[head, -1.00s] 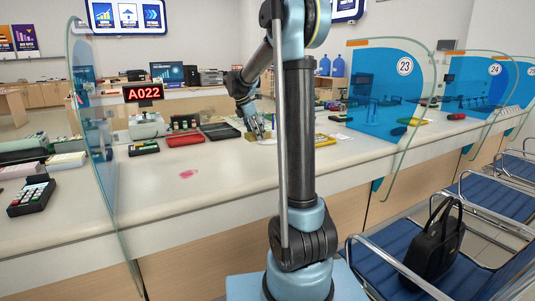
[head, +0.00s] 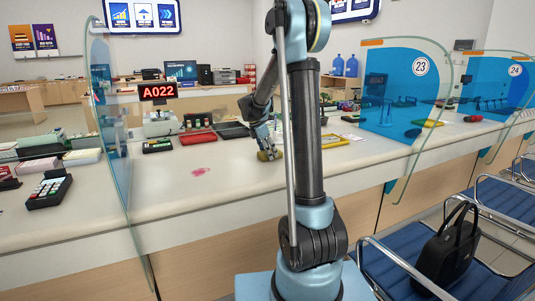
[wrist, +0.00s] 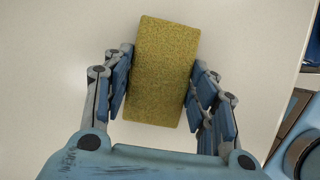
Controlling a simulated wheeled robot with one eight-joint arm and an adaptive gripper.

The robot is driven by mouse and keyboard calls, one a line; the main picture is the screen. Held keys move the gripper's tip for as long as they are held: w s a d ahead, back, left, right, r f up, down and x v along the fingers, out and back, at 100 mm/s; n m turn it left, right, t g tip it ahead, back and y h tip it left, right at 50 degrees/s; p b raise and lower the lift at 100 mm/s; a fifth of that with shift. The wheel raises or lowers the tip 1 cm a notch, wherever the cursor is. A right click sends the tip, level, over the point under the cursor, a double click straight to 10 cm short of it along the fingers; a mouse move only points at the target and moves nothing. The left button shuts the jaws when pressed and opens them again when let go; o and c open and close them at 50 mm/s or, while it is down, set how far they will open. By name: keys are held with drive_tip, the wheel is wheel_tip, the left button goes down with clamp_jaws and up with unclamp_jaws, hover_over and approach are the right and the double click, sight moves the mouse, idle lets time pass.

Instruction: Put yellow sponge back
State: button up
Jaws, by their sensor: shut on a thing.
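The yellow sponge (wrist: 162,75) is between the two fingers of my gripper (wrist: 162,90) in the wrist view, with both fingers against its long sides. In the head view the sponge (head: 270,155) shows small at the end of my gripper (head: 266,145), low over the counter (head: 150,215). I cannot tell whether it touches the surface. A pink stain (head: 201,170) lies on the counter to the left of my gripper. The bare pale counter shows beneath the sponge in the wrist view.
A red tray (head: 197,138) and a dark tray (head: 233,131) lie behind and left of my gripper. A glass divider (head: 110,140) stands at left; a blue divider (head: 395,95) stands at right. A yellow tray (head: 328,141) lies right of my arm.

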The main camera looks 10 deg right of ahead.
drive_tip(key=o, duration=1)
drive_tip(key=shift+c, duration=0.2)
